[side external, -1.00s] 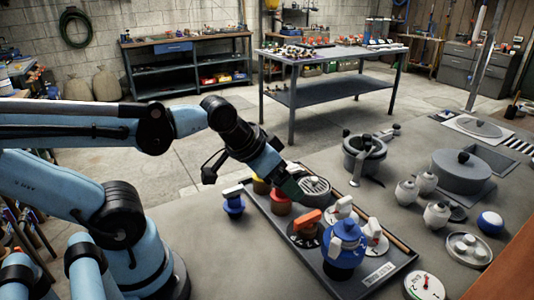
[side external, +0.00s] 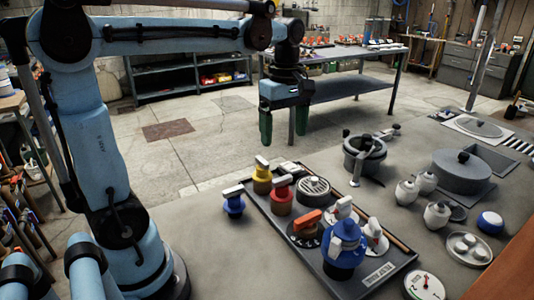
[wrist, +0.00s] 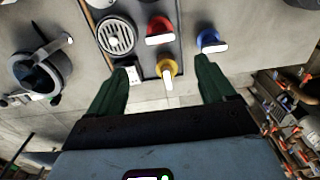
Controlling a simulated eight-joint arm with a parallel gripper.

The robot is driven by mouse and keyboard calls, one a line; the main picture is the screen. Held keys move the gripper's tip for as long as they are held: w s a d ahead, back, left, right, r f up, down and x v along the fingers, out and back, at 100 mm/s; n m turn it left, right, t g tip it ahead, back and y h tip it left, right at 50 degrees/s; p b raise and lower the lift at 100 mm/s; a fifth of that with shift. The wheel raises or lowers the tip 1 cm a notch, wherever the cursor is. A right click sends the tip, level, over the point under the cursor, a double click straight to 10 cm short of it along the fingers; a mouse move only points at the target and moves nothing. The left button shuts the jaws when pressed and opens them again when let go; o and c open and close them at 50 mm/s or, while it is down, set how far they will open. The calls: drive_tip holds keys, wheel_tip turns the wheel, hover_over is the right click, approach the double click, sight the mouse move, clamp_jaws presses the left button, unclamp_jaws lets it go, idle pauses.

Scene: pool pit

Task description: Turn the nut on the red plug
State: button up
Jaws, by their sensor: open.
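The red plug (side external: 280,200) stands in a dark tray (side external: 400,266), with a white bar-shaped piece on top; I cannot make out a separate nut. In the wrist view the red plug (wrist: 158,24) is near the top centre, beyond the yellow plug. My gripper (side external: 284,130) points down with green fingers apart and empty, raised behind the tray in the side view. In the wrist view my gripper (wrist: 162,68) has its fingers to either side of the yellow plug in the picture, touching nothing.
A yellow plug (side external: 262,182) and a blue plug (side external: 234,205) stand close to the red one. A round grille (side external: 314,188), an orange handle (side external: 307,218) and a large blue piece (side external: 343,248) share the tray. A grey pot (side external: 364,155) stands behind.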

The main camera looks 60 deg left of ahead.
sight(282, 178)
wheel_tip(282, 178, down, 12)
drive_tip(key=shift+r, duration=0.15)
idle(0.5)
drive_tip(key=c, duration=1.1)
